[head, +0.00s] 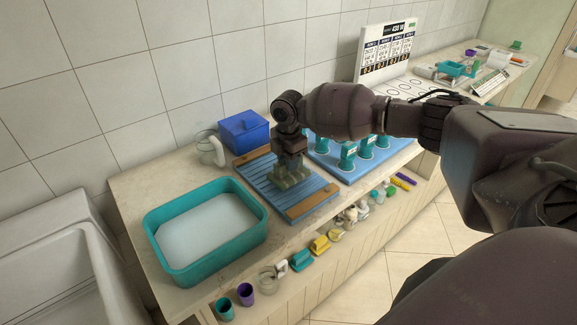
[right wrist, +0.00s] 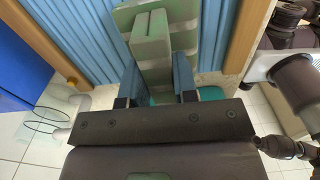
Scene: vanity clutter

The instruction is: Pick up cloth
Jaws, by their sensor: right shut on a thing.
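My right gripper (head: 291,165) is low over the blue ribbed board (head: 254,186), which has wooden strips at both ends. It is shut on a pale green blocky thing (head: 294,183) at the board. In the right wrist view, the gripper (right wrist: 157,70) has one finger on each side of the upright part of the green thing (right wrist: 150,38). Its wider part spreads above the ribbed board (right wrist: 80,30). This may be the folded cloth; its shape looks stiff. I cannot tell whether it touches the board. My left gripper is not in view.
A teal tub (head: 172,268) with a pale surface inside stands left of the board. A blue box (head: 245,132) and a clear jug (head: 211,148) stand behind it. Teal cups (head: 347,156) stand on a blue tray to the right. A lower shelf holds several small items, including a purple cup (head: 245,293).

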